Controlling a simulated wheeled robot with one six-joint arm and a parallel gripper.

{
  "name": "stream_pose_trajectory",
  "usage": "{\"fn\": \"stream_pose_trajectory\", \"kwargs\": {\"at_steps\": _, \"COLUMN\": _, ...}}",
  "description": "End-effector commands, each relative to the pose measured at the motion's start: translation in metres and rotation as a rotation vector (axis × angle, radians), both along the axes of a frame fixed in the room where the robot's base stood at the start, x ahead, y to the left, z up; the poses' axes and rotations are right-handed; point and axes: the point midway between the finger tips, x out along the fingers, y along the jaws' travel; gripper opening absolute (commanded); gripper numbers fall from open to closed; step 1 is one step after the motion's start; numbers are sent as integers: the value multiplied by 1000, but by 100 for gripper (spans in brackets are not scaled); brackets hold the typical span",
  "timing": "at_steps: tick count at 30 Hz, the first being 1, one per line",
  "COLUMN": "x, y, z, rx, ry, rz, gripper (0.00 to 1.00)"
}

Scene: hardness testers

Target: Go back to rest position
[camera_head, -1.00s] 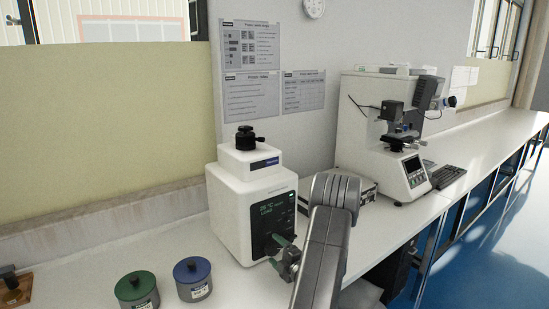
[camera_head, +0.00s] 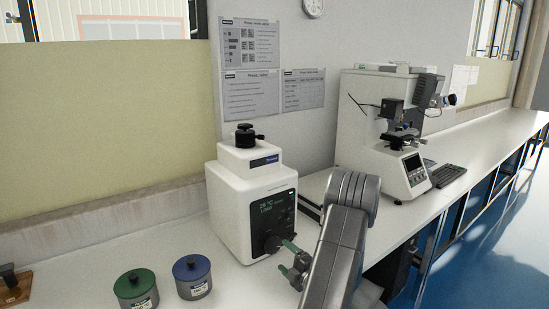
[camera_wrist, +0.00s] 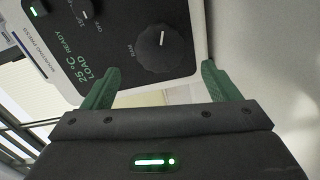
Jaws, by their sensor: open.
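My gripper (camera_head: 287,258) is in front of the white mounting press (camera_head: 226,205), at the lower right of its dark panel. In the wrist view its two green fingers (camera_wrist: 158,88) are spread apart with nothing between them. The press panel (camera_wrist: 125,35) shows beyond the fingers, with a large round black knob (camera_wrist: 161,48) marked RAM. The display text reads 25 °C, LOAD, READY. The knob stands apart from the fingers. My grey arm hides part of the bench to the right of the press in the head view.
A green-lidded jar (camera_head: 136,289) and a blue-lidded jar (camera_head: 192,275) stand left of the press. A wooden block with a dark handle (camera_head: 12,288) is at the far left.

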Motion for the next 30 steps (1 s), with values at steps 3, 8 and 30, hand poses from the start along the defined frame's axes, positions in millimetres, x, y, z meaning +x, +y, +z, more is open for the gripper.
{"fn": "stream_pose_trajectory", "kwargs": {"at_steps": 3, "x": 20, "y": 16, "z": 1, "rx": -1, "ry": 0, "rz": 4, "gripper": 82}}
{"fn": "stream_pose_trajectory", "kwargs": {"at_steps": 8, "x": 46, "y": 35, "z": 2, "rx": 1, "ry": -1, "rz": 3, "gripper": 82}}
{"fn": "stream_pose_trajectory", "kwargs": {"at_steps": 30, "x": 59, "y": 43, "z": -4, "rx": -449, "ry": -326, "rz": 0, "gripper": 82}}
